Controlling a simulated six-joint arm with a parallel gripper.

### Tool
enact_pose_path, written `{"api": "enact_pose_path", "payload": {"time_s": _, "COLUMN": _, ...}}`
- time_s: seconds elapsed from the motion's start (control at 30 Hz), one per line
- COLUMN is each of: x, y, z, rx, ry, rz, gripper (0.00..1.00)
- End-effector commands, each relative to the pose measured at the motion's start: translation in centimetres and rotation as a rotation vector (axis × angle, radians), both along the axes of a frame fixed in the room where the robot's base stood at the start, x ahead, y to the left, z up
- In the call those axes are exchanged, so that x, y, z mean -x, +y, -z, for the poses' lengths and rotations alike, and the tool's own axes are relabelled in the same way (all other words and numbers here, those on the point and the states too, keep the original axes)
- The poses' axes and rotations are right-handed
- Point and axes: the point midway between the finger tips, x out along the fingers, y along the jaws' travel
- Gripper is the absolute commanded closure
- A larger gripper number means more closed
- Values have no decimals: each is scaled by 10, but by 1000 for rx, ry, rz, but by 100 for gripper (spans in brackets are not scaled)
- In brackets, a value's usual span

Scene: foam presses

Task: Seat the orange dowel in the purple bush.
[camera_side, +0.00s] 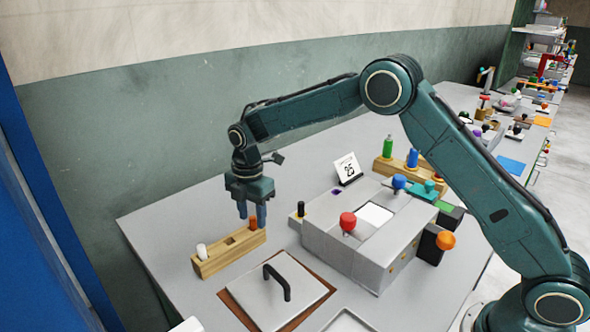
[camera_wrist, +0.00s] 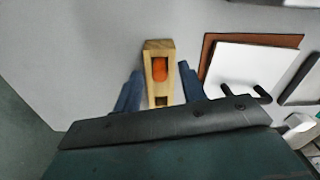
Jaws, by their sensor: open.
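The orange dowel (camera_side: 253,224) stands upright in the right end of a wooden rack (camera_side: 214,262). It also shows from above in the wrist view (camera_wrist: 160,70). My gripper (camera_side: 252,215) points down over that end of the rack, open and empty. In the wrist view its two fingers (camera_wrist: 159,72) appear on either side of the rack and dowel, with space on both sides. I cannot tell exactly how far the fingertips are above the dowel. A small dark purple square (camera_side: 337,191), which looks like the purple bush, sits at the back corner of the grey press.
A white dowel (camera_side: 202,250) stands in the rack's other end, with an empty hole between. A handled plate (camera_side: 282,290) lies in front. The grey press (camera_side: 350,250) carries a red knob (camera_side: 347,221). A second rack (camera_side: 388,171) holds green and blue pegs behind.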

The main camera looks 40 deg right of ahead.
Motion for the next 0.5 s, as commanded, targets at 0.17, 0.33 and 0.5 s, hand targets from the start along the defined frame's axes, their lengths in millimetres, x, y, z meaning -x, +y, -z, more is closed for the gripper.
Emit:
{"api": "enact_pose_path", "payload": {"time_s": 0.17, "x": 0, "y": 0, "z": 0, "rx": 0, "ry": 0, "rz": 0, "gripper": 59}}
{"api": "enact_pose_path", "payload": {"time_s": 0.33, "x": 0, "y": 0, "z": 0, "rx": 0, "ry": 0, "rz": 0, "gripper": 78}}
{"api": "enact_pose_path", "payload": {"time_s": 0.5, "x": 0, "y": 0, "z": 0, "rx": 0, "ry": 0, "rz": 0, "gripper": 100}}
